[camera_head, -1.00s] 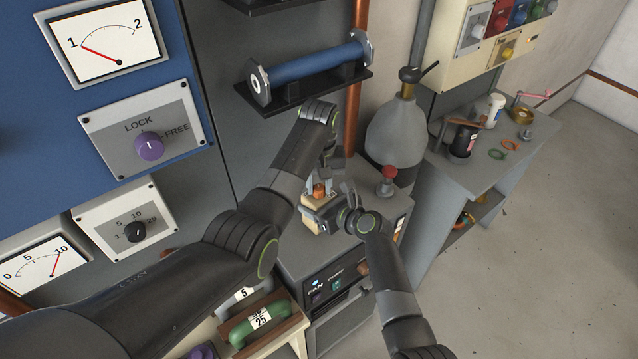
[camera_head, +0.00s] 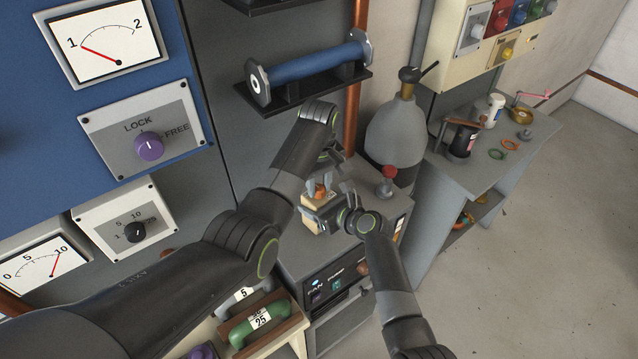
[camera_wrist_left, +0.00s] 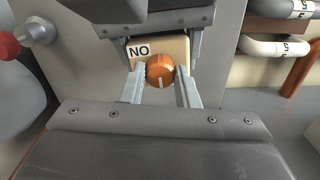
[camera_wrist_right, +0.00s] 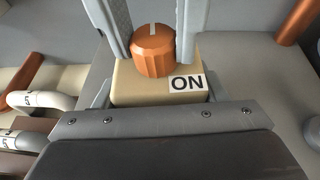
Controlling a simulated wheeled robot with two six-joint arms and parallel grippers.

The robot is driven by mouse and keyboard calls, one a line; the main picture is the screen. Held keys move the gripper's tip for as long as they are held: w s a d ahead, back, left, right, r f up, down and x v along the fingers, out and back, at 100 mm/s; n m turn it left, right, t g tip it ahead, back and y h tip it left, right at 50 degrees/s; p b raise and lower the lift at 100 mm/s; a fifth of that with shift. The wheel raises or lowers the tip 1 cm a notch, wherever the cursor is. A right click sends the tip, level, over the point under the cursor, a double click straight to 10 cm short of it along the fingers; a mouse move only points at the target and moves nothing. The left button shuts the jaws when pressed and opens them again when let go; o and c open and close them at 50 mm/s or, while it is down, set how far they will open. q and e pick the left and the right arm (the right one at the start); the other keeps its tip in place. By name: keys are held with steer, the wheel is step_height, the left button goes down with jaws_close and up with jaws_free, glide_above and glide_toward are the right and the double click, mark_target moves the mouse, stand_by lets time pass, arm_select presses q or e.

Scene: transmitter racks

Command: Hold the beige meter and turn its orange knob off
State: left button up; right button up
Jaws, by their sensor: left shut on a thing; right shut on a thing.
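The small beige meter (camera_head: 309,227) is upright on the grey cabinet top, with an orange knob (camera_head: 320,191) on its upper face. My right gripper (camera_head: 322,214) is shut on the meter's body; its fingers flank the beige body (camera_wrist_right: 140,82) in the right wrist view. My left gripper (camera_head: 323,184) is above, shut on the orange knob, with a finger on each side of the knob (camera_wrist_left: 160,71) in the left wrist view. A white ON label (camera_wrist_right: 187,83) is beside the knob. The knob's white line (camera_wrist_right: 153,30) points away from that view's bottom edge.
A red-topped knob (camera_head: 388,174) and a grey bottle (camera_head: 395,135) stand right of the meter. A blue cylinder (camera_head: 315,62) is on a shelf above. Copper pipe (camera_head: 354,110) runs behind. A green handle (camera_head: 258,322) is at the lower front.

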mark_target(319, 188)
arm_select(q)
steer(key=shift+w, duration=0.1)
steer(key=o, duration=1)
steer(key=shift+r, duration=0.1)
step_height(319, 188, up, 7)
steer(key=shift+r, duration=0.15)
arm_select(e)
steer(key=o, duration=1.3)
